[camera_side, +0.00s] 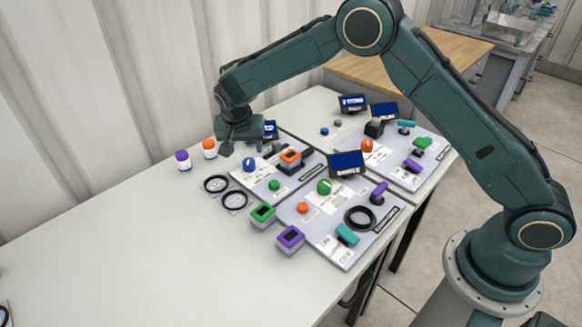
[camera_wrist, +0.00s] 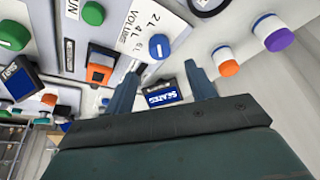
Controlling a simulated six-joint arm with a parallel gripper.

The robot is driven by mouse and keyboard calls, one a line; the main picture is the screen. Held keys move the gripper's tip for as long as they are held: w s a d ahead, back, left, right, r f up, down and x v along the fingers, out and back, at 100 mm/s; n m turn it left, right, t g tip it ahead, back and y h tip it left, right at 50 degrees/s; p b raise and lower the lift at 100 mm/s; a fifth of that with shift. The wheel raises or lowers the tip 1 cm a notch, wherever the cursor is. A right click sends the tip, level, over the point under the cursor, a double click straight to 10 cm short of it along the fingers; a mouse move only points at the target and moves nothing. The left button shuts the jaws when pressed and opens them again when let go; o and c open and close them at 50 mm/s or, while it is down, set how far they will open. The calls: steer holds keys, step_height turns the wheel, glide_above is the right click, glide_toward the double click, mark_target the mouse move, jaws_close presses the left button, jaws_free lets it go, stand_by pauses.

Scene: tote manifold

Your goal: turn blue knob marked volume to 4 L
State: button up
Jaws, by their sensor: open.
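The blue knob (camera_side: 249,164) stands on a light grey panel at the left of the bench. In the wrist view the blue knob (camera_wrist: 159,46) sits beside a white label (camera_wrist: 137,27) reading VOLUME, with marks 2 L, 4 L and a partly readable third. A pale line crosses the knob's top; I cannot tell which mark it points to. My gripper (camera_side: 226,146) is above and slightly to the left of the knob in the side view. In the wrist view my gripper (camera_wrist: 161,68) has its two fingers spread, with nothing between them. It is apart from the knob.
A small screen (camera_wrist: 162,94) is near the fingers in the wrist view. An orange switch (camera_side: 290,157) and green knob (camera_side: 274,185) share the panel. Purple-capped (camera_side: 183,160) and orange-capped (camera_side: 209,148) jars stand to the left. The bench's front left is clear.

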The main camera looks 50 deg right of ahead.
mark_target(249, 161)
steer(key=shift+x, duration=3.85)
steer(key=c, duration=1)
steer(key=shift+o, duration=0.2)
steer(key=shift+n, duration=0.4)
steer(key=n, duration=0.2)
steer(key=n+t+y, duration=0.1)
steer(key=n, duration=0.1)
steer(key=shift+s+d+y, duration=0.1)
steer(key=shift+d+y, duration=0.05)
steer(key=shift+y, duration=0.15)
steer(key=n+y, duration=0.2)
steer(key=n, duration=0.3)
